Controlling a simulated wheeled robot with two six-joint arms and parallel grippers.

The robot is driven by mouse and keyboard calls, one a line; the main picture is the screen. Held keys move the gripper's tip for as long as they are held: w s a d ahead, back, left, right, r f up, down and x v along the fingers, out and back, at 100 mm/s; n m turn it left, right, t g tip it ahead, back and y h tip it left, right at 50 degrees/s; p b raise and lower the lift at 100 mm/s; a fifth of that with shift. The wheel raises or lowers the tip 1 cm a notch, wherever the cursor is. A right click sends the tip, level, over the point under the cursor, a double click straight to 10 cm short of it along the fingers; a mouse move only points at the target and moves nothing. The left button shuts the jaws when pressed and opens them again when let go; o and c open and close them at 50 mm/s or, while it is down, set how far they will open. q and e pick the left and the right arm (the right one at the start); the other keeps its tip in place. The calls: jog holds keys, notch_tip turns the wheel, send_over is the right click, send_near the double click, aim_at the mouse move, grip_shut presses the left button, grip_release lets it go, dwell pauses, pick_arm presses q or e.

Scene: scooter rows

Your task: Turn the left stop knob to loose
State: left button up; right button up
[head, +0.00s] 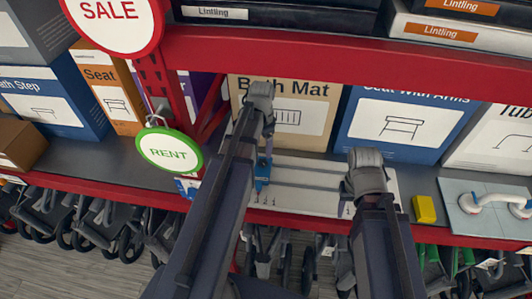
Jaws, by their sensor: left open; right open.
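A white board (305,199) with grey rails and small marks lies on the shelf. A blue part (262,172), which looks like the left stop, sits at the board's left side. Its knob is not distinct, and I cannot tell its setting. My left gripper (264,150) points down right above the blue part. My forearm and wrist hide much of it, and I cannot tell whether it touches. It is open. My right gripper (347,194) is at the board's right end, mostly hidden behind its wrist, and open. A small purple patch shows beside it.
Boxes stand behind the board, including a Bath Mat box (308,90) and a blue seat box (405,125). A green-rimmed RENT sign (169,151) hangs left. A yellow block (424,209) and a panel with a white handle (482,222) are right. Wheeled scooters stand below.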

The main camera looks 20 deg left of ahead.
aim_at(263, 162)
pick_arm(q)
jog(key=shift+s, duration=0.1)
jog(key=shift+f+b, duration=0.25)
jog(key=shift+b, duration=0.05)
notch_tip(263, 162, down, 7)
jog(key=b, duration=0.7)
jog(key=shift+f, duration=0.15)
jog(key=shift+c, duration=0.3)
grip_shut()
